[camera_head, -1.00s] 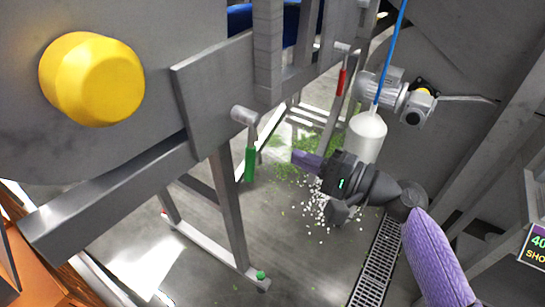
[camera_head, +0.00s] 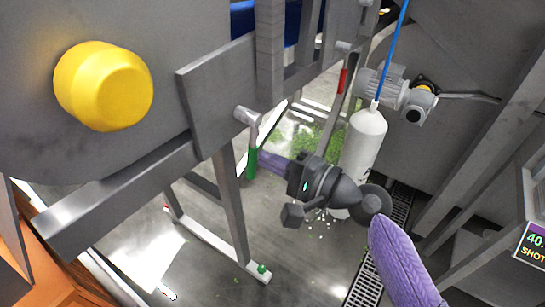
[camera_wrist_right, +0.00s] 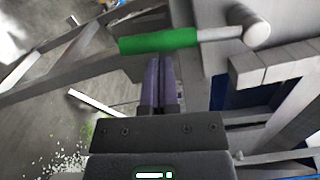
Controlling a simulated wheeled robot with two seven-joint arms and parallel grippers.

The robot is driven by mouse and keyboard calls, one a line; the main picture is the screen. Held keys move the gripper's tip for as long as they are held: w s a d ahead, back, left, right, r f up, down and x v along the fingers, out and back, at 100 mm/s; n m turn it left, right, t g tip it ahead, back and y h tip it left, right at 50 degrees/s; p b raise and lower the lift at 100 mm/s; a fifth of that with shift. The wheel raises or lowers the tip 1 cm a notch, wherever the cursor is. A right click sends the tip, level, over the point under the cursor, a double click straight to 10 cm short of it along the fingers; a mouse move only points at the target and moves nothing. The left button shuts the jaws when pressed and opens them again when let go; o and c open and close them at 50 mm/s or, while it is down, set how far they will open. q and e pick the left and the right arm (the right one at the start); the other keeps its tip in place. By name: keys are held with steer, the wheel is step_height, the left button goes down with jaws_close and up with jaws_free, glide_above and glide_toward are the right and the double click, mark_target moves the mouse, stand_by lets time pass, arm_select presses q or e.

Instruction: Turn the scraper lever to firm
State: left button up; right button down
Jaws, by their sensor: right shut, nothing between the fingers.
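A lever with a green handle (camera_head: 252,164) hangs down from a grey pivot on the machine frame, left of centre in the head view. In the right wrist view the green handle (camera_wrist_right: 158,41) lies across the top, joined by a grey rod to a round pale pivot. My right gripper (camera_head: 264,161) has its purple fingers shut and empty, with the tips right at the green handle. I cannot tell whether they touch it. A second lever with a red handle (camera_head: 342,80) hangs farther back. No lever shows a readable label. My left gripper is out of view.
A grey frame leg (camera_head: 229,205) stands below the green lever. A large yellow knob (camera_head: 103,86) is on the left. A white cylinder (camera_head: 362,145) with a blue hose stands behind my right arm. Green scraps and white bits lie on the floor.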

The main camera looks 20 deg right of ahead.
steer(key=shift+s+a+m+p, duration=0.2)
steer(key=shift+a+m+p, duration=0.05)
steer(key=shift+m+p, duration=0.15)
steer(key=a+m+p, duration=0.1)
steer(key=s+m+p, duration=0.1)
steer(key=m+p, duration=0.1)
steer(key=shift+s+a+r, duration=0.15)
steer(key=shift+a+r, duration=0.2)
steer(key=shift+r, duration=0.05)
steer(key=m+p, duration=0.1)
steer(key=s+a+m+p, duration=0.1)
steer(key=a+m+p, duration=0.1)
steer(key=m, duration=0.1)
steer(key=shift+s+r+p, duration=0.25)
steer(key=shift+r+p, duration=0.05)
steer(key=shift+r, duration=0.05)
stand_by(0.3)
